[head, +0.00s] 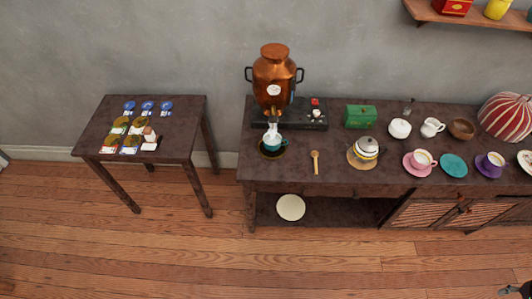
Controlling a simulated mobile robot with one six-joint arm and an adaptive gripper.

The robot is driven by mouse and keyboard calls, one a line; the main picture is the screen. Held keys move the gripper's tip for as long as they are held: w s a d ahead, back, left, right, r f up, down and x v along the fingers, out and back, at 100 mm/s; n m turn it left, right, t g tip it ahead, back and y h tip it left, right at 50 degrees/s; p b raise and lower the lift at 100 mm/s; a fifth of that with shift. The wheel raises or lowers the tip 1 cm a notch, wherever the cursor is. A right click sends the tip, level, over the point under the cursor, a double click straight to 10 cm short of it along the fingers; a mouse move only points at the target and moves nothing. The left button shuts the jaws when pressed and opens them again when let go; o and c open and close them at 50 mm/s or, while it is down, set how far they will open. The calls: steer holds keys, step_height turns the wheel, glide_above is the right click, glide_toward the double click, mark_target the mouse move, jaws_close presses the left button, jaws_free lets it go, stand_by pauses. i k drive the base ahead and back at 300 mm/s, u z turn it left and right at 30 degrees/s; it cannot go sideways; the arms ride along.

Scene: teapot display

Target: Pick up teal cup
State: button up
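The teal cup (274,145) stands on the left part of the long dark sideboard, in front of the copper urn (274,75). It sits over a dark round tray with a golden rim (263,155). The urn's pale spout and a white part hang over the cup and hide some of its top. A teal saucer (454,166) lies empty farther right. A small dark piece, which looks like part of my gripper (513,290), shows at the bottom right corner, far from the cup. Its fingers cannot be made out clearly.
A side table (180,115) holds medals and cards. The wooden floor in front is clear.

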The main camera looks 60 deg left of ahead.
mark_target(275, 143)
steer(key=z, duration=0.1)
steer(key=k, duration=1.25)
steer(key=u, duration=2.55)
steer(key=i, duration=0.85)
steer(key=z, duration=0.05)
